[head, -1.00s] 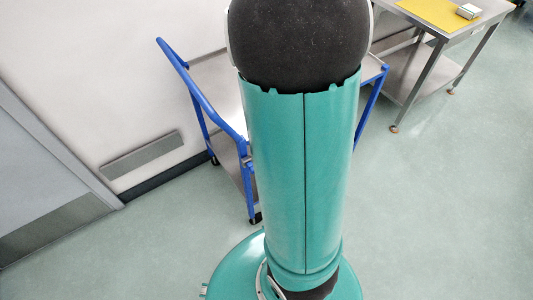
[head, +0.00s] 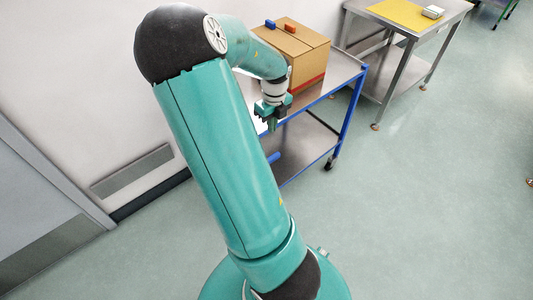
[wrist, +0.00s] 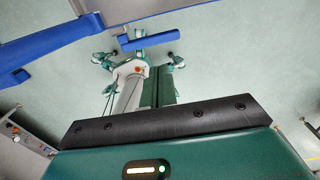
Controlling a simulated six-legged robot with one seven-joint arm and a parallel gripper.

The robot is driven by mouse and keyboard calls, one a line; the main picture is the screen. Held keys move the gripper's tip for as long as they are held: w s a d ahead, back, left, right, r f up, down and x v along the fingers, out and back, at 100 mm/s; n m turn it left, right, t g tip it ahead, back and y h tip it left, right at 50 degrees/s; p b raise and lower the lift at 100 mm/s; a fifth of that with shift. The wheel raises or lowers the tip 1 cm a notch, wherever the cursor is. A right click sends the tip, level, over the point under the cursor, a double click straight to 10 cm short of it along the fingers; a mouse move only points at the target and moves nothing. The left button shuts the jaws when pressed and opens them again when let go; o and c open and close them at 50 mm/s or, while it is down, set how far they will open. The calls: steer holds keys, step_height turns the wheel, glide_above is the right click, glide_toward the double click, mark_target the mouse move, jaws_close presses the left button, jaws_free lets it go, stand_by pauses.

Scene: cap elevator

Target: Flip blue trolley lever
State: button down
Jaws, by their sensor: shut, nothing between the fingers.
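The trolley (head: 318,138) has a blue frame and grey shelves and stands against the wall. A cardboard box (head: 275,60) sits on its top shelf. On the box are a small blue piece (head: 270,23) and a small orange-red piece (head: 291,27); I cannot tell whether the blue piece is the lever. A short blue bar (head: 274,157) shows low beside my arm. My gripper (head: 272,126) points down, shut and empty, at the trolley's near side in front of the box. The wrist view shows blue trolley parts (wrist: 45,42) and a separate blue bar (wrist: 152,39).
My upper arm hides the trolley's left part. A steel table (head: 400,22) with a yellow mat (head: 395,12) and a small metal box (head: 433,12) stands at the back right. A grey door (head: 40,190) is at the left.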

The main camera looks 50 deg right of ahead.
glide_toward(273, 156)
steer(key=f, duration=0.4)
steer(key=a+f, duration=0.1)
steer(key=f, duration=0.1)
steer(key=shift+w+f, duration=0.15)
steer(key=shift+f, duration=0.25)
steer(key=shift+d+f+y, duration=0.25)
steer(key=shift+f+y, duration=0.35)
steer(key=shift+y, duration=0.1)
step_height(273, 156, down, 2)
steer(key=shift+d+f, duration=0.15)
steer(key=shift+f, duration=0.05)
steer(key=shift+r, duration=0.1)
